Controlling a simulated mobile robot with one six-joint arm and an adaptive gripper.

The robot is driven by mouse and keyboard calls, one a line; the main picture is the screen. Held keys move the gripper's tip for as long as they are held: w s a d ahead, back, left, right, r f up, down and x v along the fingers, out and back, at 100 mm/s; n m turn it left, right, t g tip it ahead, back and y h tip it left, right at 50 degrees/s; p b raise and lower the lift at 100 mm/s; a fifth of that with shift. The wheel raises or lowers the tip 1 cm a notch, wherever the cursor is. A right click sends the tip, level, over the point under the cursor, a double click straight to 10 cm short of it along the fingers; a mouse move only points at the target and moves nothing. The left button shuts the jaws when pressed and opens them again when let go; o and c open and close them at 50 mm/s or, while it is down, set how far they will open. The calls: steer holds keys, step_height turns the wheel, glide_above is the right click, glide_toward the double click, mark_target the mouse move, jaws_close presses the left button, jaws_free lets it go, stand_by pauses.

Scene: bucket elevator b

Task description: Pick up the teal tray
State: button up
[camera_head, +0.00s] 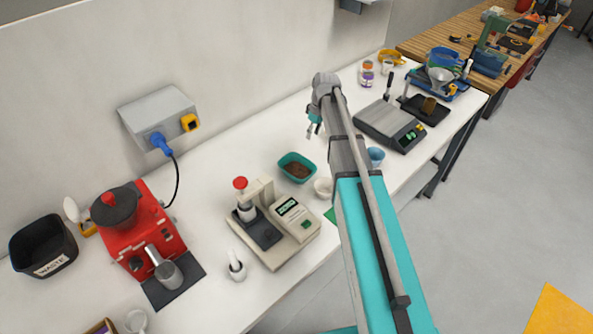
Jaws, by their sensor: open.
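The teal tray (283,164) sits on the white bench in the middle of the camera_head view. It is a small open dish with dark brown matter in it. My gripper (311,131) is above and slightly right of the tray in the picture, apart from it. The gripper is small in view and its fingers are open, with nothing seen between them. My teal and grey arm comes up from the bottom right and hides part of the bench right of the tray.
A grey scale-like device (385,124) stands right of my arm. A red grinder (135,230) is at left. The bench left of the tray is clear.

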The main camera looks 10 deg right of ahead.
mark_target(306, 159)
steer(key=shift+f, duration=0.1)
steer(key=f+b, duration=0.2)
steer(key=b, duration=0.1)
steer(key=a+f+b, duration=0.1)
steer(key=f+b, duration=0.1)
steer(key=f, duration=0.1)
steer(key=f+b, duration=0.3)
steer(key=shift+a+f+b, duration=0.15)
steer(key=shift+a+b, duration=0.1)
steer(key=shift+b, duration=0.05)
stand_by(0.4)
stand_by(0.4)
steer(key=shift+a+f+b, duration=0.25)
steer(key=shift+f+b, duration=1.05)
steer(key=shift+a+f+b, duration=0.2)
steer(key=shift+f+b, duration=1.05)
steer(key=shift+f, duration=0.05)
steer(key=shift+c, duration=0.2)
jaws_close()
steer(key=shift+r, duration=0.1)
